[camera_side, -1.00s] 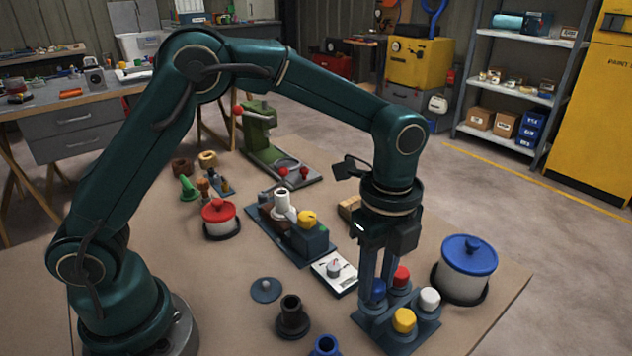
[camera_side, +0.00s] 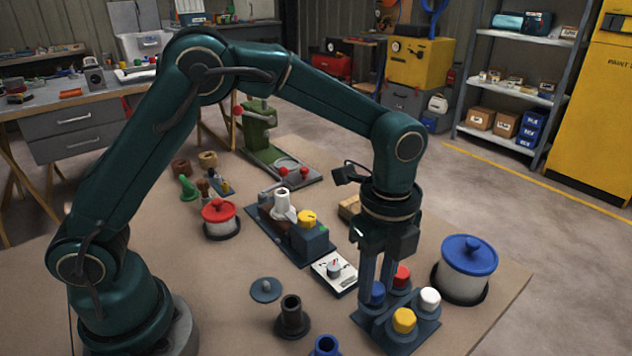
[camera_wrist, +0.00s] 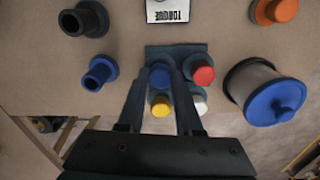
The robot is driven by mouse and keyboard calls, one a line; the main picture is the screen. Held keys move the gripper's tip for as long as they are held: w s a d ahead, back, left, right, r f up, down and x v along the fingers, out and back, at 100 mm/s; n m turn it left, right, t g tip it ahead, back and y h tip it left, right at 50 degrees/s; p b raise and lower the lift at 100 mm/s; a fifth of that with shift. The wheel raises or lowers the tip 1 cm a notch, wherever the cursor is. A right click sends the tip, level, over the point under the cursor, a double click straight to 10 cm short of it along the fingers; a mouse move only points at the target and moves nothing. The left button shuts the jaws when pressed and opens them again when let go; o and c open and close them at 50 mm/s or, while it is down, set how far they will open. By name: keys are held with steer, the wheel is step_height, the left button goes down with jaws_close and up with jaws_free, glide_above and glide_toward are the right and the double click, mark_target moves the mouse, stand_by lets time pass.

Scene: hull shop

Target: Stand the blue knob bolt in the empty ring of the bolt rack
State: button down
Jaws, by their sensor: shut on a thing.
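The blue knob bolt (camera_side: 376,293) is upright between the fingers of my gripper (camera_side: 377,284), which is shut on it. It is at the left corner of the bolt rack (camera_side: 401,341), over or in the ring there. Fingers and knob hide the ring, so I cannot tell how deep it sits. The rack also holds a red knob bolt (camera_side: 402,276), a white one (camera_side: 430,298) and a yellow one (camera_side: 404,320). In the wrist view the blue knob (camera_wrist: 160,76) shows between the fingertips, left of the red knob (camera_wrist: 203,75) and above the yellow one (camera_wrist: 161,108).
A white pot with a blue lid (camera_side: 468,255) stands close right of the rack. A torque card (camera_side: 334,272) lies behind left. A black flanged tube (camera_side: 292,316) and a blue-topped one (camera_side: 326,346) stand left. Bare table lies between them and the rack.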

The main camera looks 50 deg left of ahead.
mark_target(375, 286)
steer(key=shift+f, duration=0.15)
steer(key=c, duration=0.9)
jaws_free()
steer(key=shift+o, duration=0.2)
step_height(375, 286, up, 11)
steer(key=shift+a, duration=0.1)
